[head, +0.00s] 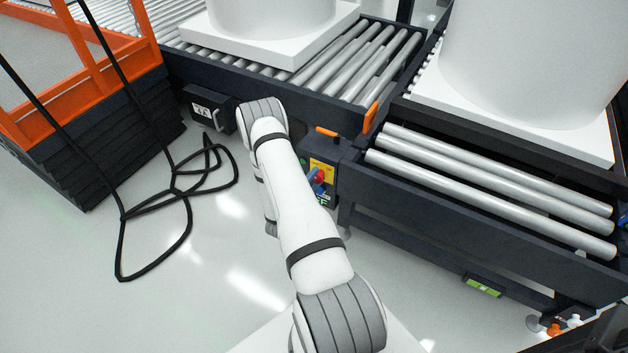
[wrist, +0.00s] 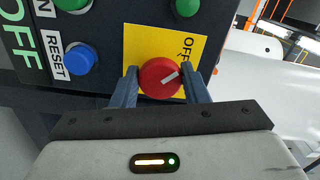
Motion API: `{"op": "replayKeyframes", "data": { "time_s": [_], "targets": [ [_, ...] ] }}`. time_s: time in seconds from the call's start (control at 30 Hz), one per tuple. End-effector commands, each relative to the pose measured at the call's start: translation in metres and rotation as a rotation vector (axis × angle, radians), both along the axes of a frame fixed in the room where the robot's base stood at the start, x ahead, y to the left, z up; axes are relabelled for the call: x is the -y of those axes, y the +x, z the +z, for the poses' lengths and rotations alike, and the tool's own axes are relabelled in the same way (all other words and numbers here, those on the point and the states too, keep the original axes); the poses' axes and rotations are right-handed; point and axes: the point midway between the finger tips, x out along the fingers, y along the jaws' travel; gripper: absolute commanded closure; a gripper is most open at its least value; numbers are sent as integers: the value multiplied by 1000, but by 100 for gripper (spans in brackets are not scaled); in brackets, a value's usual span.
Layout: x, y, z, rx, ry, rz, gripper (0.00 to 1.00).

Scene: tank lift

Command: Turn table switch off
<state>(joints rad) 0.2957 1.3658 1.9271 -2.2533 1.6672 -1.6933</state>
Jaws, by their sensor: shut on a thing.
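The table switch is a red round knob (wrist: 160,78) with a pale pointer line, set on a yellow plate (wrist: 148,42) marked OFF. The pointer slants up to the right in the wrist view, toward the OFF lettering. My gripper (wrist: 163,86) is shut on the knob, one blue-grey finger on each side of it. In the head view the red knob (head: 320,175) shows small on the yellow plate, on a dark box beside the roller table. My gripper shows there only in part, next to the knob, with my white arm in front.
A blue RESET button (wrist: 82,57) and a green button (wrist: 187,7) are near the knob. Roller conveyors (head: 480,180) with white tanks stand behind and right. A black cable (head: 190,210) lies on the floor at left, beside an orange-railed lift (head: 130,50).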

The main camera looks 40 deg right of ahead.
Motion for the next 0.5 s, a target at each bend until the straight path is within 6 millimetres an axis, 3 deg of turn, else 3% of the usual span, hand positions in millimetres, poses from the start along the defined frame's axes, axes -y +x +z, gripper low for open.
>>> {"op": "replayKeyframes", "data": {
  "time_s": [0.23, 0.27, 0.5],
  "targets": [
    [2, -1, 0, 0, 0, -5, 82],
    [2, -1, 0, 0, 0, -5, 57],
    [1, 0, 0, 0, 0, -2, 37]
  ]
}}
